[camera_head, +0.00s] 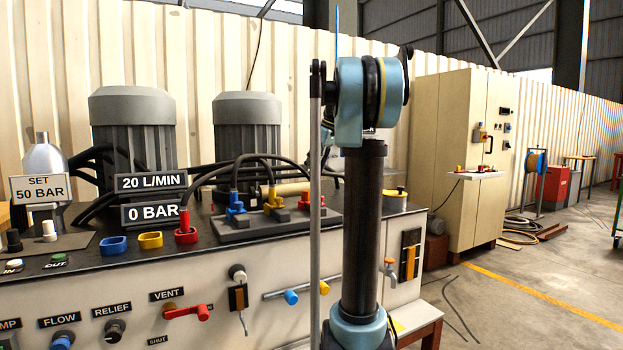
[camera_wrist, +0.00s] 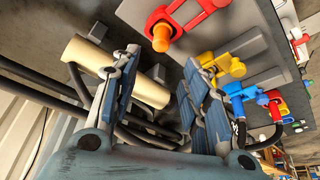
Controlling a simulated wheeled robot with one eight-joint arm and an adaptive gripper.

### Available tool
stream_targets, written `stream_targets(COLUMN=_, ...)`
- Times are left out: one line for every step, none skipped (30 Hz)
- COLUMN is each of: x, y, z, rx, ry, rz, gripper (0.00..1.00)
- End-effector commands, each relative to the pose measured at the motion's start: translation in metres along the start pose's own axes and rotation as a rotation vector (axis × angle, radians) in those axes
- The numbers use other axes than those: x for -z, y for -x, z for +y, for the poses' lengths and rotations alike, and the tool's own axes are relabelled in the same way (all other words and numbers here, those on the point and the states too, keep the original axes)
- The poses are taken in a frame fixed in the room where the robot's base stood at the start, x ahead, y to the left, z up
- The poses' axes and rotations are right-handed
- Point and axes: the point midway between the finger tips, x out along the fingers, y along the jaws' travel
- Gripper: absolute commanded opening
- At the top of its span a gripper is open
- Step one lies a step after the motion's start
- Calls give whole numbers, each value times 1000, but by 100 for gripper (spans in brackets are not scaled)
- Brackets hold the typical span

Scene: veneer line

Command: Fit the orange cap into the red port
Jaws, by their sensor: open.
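In the wrist view, a red port fitting (camera_wrist: 182,17) sits on the grey plate near the top. A round orange piece (camera_wrist: 162,38), like a cap, shows at its end; I cannot tell whether it is seated or only overlaps in view. In the head view, a red fitting (camera_head: 304,201) stands at the right end of the plate, partly behind my arm. My gripper (camera_wrist: 158,62) is open, and nothing shows held between its fingers. The orange piece appears beyond the fingertips, apart from them. My arm hides the gripper in the head view.
Yellow (camera_wrist: 226,65) and blue (camera_wrist: 236,92) fittings with black hoses stand beside the red one. A cream cylinder (camera_wrist: 90,62) lies behind the fingers. A red holder (camera_head: 186,235) with a hose, a yellow holder (camera_head: 150,240) and a blue holder (camera_head: 113,245) line the bench's front.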

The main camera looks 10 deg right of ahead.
Motion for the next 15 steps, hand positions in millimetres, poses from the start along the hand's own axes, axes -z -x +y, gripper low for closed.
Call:
stream_targets(x=0, y=2, z=0, rx=0, ry=-1, rz=0, gripper=42)
stream_targets(x=0, y=4, z=0, rx=0, ry=0, rz=0, gripper=42)
stream_targets(x=0, y=4, z=0, rx=0, ry=0, rz=0, gripper=42)
stream_targets(x=0, y=5, z=0, rx=0, ry=0, rz=0, gripper=42)
stream_targets(x=0, y=5, z=0, rx=0, ry=0, rz=0, gripper=42)
stream_targets(x=0, y=5, z=0, rx=0, ry=0, rz=0, gripper=42)
stream_targets(x=-1, y=5, z=-1, rx=0, ry=-1, rz=0, gripper=42)
stream_targets(x=-2, y=4, z=-2, rx=0, ry=-3, rz=-1, gripper=42)
stream_targets(x=-4, y=4, z=-5, rx=-1, ry=-8, rz=-3, gripper=42)
stream_targets(x=-6, y=3, z=-9, rx=-1, ry=-14, rz=-5, gripper=42)
stream_targets(x=-9, y=1, z=-14, rx=-2, ry=-23, rz=-8, gripper=42)
stream_targets(x=-14, y=-1, z=-22, rx=-4, ry=-37, rz=-14, gripper=42)
stream_targets(x=-20, y=-3, z=-30, rx=-6, ry=-50, rz=-19, gripper=42)
stream_targets(x=-26, y=-6, z=-37, rx=-8, ry=-65, rz=-25, gripper=42)
stream_targets(x=-34, y=-10, z=-49, rx=-11, ry=-88, rz=-33, gripper=42)
